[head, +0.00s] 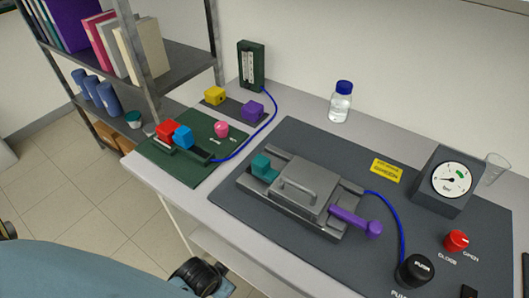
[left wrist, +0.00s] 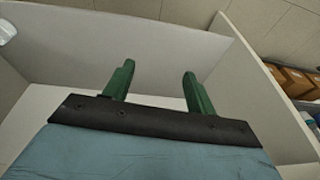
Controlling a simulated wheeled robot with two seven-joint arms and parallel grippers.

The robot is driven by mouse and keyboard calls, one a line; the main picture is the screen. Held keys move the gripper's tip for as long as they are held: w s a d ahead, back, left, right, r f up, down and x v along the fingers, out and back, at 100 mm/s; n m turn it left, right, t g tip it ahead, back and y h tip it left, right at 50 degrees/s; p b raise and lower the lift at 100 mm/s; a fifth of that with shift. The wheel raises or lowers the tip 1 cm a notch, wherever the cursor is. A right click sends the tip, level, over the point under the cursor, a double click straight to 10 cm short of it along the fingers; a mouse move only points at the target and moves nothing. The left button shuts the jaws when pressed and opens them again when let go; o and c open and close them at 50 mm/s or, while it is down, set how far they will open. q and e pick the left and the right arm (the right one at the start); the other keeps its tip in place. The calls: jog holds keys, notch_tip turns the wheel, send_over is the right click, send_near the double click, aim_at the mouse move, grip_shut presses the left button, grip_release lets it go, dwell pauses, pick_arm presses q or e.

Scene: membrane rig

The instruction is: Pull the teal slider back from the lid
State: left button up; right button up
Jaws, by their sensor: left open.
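The teal slider (head: 265,168) sits at the left end of the grey membrane rig, on a track next to the lid (head: 299,188). The lid is a grey plate with a bar handle on top, lying flat on the rig. The slider looks close against the lid's left edge; I cannot tell whether it overlaps it. My left gripper (left wrist: 155,85) shows in the left wrist view with two green fingers apart and nothing between them. It is away from the rig, facing pale panels. My right gripper is not in view.
A purple lever (head: 352,220) sticks out right of the lid. A pressure gauge (head: 451,180), red knob (head: 456,241) and black pump knob (head: 415,270) stand to the right. A green board (head: 190,170) with coloured blocks lies left. A bottle (head: 340,103) stands behind.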

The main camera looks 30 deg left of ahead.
aim_at(260, 161)
pick_arm(q)
notch_tip(260, 161, up, 21)
jog(key=w+t+p, duration=0.1)
jog(key=w+p, duration=0.1)
jog(key=p, duration=0.3)
jog(key=w+r+t, duration=0.1)
jog(key=w+t, duration=0.1)
jog(key=w+a+r+t, duration=0.1)
jog(key=w+r, duration=0.1)
jog(key=w, duration=0.1)
jog(key=w+a+r+n+t, duration=0.1)
jog(key=w+t, duration=0.1)
jog(key=shift+w+r+t+p, duration=0.25)
jog(key=shift+r+t+p, duration=0.05)
jog(key=shift+r, duration=0.1)
jog(key=w+d+r+t+h, duration=0.2)
jog(key=w+r+t, duration=0.2)
jog(key=r, duration=0.2)
jog(key=shift+m+g, duration=0.3)
jog(key=p+x, duration=0.1)
jog(key=x, duration=1.1)
jog(key=shift+w+f, duration=0.25)
jog(key=shift+w, duration=0.1)
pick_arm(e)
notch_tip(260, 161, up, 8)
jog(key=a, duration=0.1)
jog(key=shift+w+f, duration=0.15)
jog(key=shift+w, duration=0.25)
